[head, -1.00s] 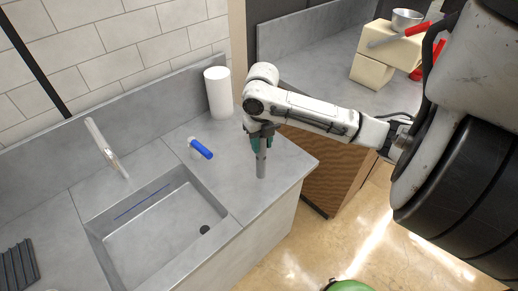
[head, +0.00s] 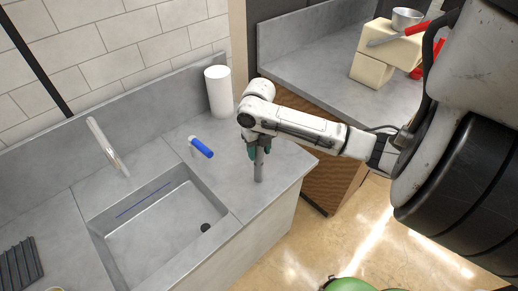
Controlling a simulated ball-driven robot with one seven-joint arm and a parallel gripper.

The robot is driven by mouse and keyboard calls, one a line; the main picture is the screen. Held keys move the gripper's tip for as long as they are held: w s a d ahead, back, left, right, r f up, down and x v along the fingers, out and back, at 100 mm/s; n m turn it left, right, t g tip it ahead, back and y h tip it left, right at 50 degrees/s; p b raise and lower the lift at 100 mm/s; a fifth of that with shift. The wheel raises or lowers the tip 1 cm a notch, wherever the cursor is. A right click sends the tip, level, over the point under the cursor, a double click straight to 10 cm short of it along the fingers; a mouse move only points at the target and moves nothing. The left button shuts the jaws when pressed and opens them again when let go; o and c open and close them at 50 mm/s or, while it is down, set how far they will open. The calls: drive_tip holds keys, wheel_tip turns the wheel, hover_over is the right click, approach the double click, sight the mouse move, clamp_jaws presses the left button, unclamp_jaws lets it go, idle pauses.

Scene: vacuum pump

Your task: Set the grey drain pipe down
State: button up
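The grey drain pipe (head: 259,167) is upright over the right part of the grey counter (head: 222,174), close to its front right edge. Its lower end is at or just above the counter; I cannot tell if it touches. The arm's wrist hides the pipe's top.
A sink (head: 165,232) lies left of the pipe. A faucet (head: 107,146) is at the left. A green object (head: 352,285) is low at the bottom edge.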

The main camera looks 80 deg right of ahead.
drive_tip(key=shift+o, duration=1)
drive_tip(key=shift+r, duration=0.15)
wheel_tip(320, 180, up, 12)
drive_tip(key=shift+r+b, duration=0.1)
drive_tip(key=shift+b, duration=0.35)
